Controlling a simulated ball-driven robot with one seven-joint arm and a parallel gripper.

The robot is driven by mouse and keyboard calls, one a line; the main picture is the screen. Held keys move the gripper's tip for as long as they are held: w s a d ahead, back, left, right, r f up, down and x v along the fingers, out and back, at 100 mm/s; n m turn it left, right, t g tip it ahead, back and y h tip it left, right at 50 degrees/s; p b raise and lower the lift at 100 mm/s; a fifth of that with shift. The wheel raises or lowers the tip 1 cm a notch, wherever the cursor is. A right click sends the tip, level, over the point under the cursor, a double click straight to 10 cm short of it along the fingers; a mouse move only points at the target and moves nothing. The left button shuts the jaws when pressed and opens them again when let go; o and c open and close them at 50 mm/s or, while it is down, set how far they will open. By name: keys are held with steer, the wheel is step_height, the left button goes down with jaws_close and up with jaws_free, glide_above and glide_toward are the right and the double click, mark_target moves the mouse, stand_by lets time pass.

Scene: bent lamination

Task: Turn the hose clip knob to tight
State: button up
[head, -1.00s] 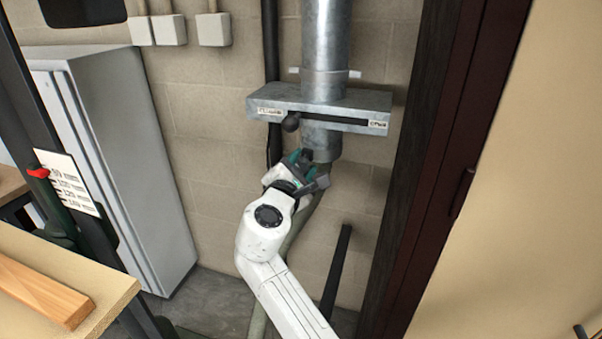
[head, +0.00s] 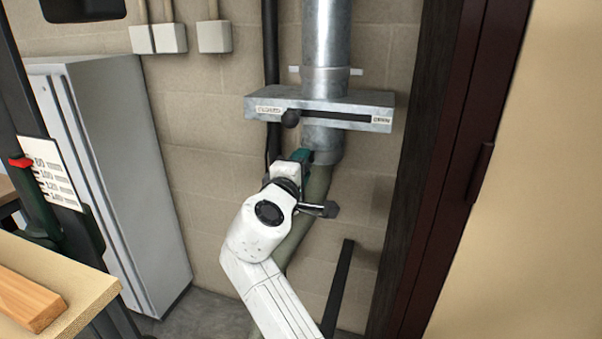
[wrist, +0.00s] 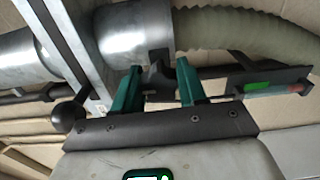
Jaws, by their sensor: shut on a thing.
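In the wrist view, my gripper (wrist: 158,68) has its two green fingers on either side of a dark piece (wrist: 160,78), which looks like the hose clip knob. It sits at the lower edge of the metal duct end (wrist: 125,32), where the ribbed hose (wrist: 235,35) joins. My gripper is shut on that piece, with the fingers some way apart. In the head view, my gripper (head: 304,158) is just below the duct's end, at the top of the greenish hose (head: 317,190). The clip is hidden there by my gripper.
A metal slide gate (head: 350,100) crosses the duct above, its round dark knob (head: 291,118) at the CLOSED end. A bar with green and red patches (wrist: 270,88) lies right of my fingers. A grey cabinet (head: 120,180) stands left, a dark post (head: 410,170) right.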

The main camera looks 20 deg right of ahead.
steer(key=shift+s+d+m, duration=0.1)
steer(key=shift+d+m, duration=0.2)
steer(key=shift+m, duration=0.1)
steer(key=o, duration=0.8)
steer(key=shift+d, duration=0.1)
steer(key=shift+o, duration=1.2)
steer(key=shift+s+a, duration=0.1)
steer(key=shift+a, duration=0.15)
steer(key=shift+s+a, duration=0.25)
steer(key=shift+a, duration=0.05)
steer(key=v, duration=0.9)
steer(key=shift+s+a, duration=0.15)
steer(key=shift+s, duration=0.25)
